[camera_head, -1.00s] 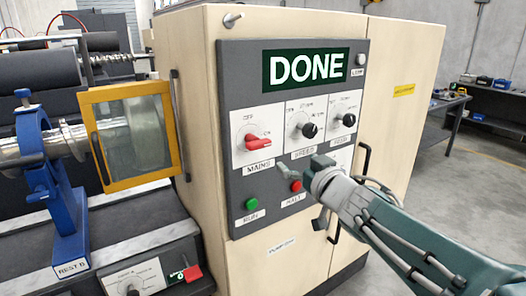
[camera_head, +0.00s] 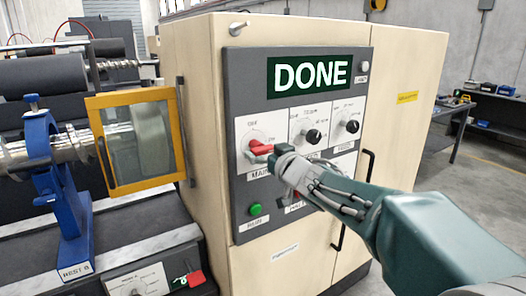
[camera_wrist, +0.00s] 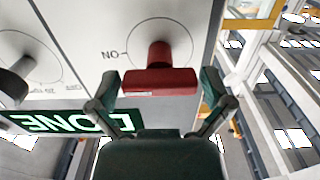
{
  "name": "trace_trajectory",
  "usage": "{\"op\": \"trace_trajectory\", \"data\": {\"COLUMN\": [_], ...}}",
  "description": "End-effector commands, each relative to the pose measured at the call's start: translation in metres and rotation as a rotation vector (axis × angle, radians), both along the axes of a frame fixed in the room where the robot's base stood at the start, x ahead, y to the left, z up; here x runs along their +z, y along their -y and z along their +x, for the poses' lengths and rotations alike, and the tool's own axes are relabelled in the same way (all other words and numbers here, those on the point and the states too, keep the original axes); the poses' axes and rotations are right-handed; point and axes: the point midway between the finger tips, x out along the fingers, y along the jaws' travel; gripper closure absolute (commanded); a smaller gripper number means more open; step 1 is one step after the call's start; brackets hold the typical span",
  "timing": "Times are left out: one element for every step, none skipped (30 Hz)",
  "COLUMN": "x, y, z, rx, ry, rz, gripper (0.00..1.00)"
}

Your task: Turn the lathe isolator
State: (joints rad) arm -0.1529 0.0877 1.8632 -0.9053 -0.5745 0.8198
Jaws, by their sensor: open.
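The lathe isolator is the red rotary handle (camera_head: 259,148) on a white plate labelled MAINS, at the left of the control panel. In the wrist view the red handle (camera_wrist: 160,82) lies crosswise between the two fingers, in front of the white plate, with an ON mark beside it. My gripper (camera_head: 272,160) is at the handle's right end in the head view and hides part of it. In the wrist view my gripper (camera_wrist: 158,90) is open, with one finger on each side of the handle. I cannot tell whether either finger touches it.
The panel (camera_head: 236,120) has a DONE display (camera_head: 310,73) above and black SPEED (camera_head: 312,136) and FEED (camera_head: 352,126) knobs to the right. A green RUN button (camera_head: 255,210) is below; the HALT button is mostly hidden. A yellow-framed guard (camera_head: 137,143) stands left.

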Motion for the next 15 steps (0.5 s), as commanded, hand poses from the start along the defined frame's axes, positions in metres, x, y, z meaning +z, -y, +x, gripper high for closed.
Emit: {"op": "trace_trajectory", "data": {"x": [-0.0001,0.0,0.0,0.0,0.0,0.0,0.0,0.0,0.0,0.0,0.0,0.0,0.0,0.0,0.0], "y": [-0.0011,-0.0013,-0.0014,-0.0014,-0.0013,-0.0013,-0.0012,-0.0012,-0.0012,-0.0011,-0.0011,-0.0011,-0.0011,-0.0011,-0.0012], "z": [0.0014,0.0018,0.0018,0.0018,0.0018,0.0017,0.0016,0.0016,0.0016,0.0015,0.0015,0.0015,0.0014,0.0014,0.0014], "rx": [0.0,0.0,0.0,0.0,0.0,0.0,0.0,0.0,0.0,0.0,0.0,0.0,0.0,0.0,0.0], "ry": [0.0,0.0,0.0,0.0,0.0,0.0,0.0,0.0,0.0,0.0,0.0,0.0,0.0,0.0,0.0], "rz": [0.0,0.0,0.0,0.0,0.0,0.0,0.0,0.0,0.0,0.0,0.0,0.0,0.0,0.0,0.0], "gripper": [0.0,0.0,0.0,0.0,0.0,0.0,0.0,0.0,0.18,0.31,0.45,0.59,0.59,0.59,0.59]}}
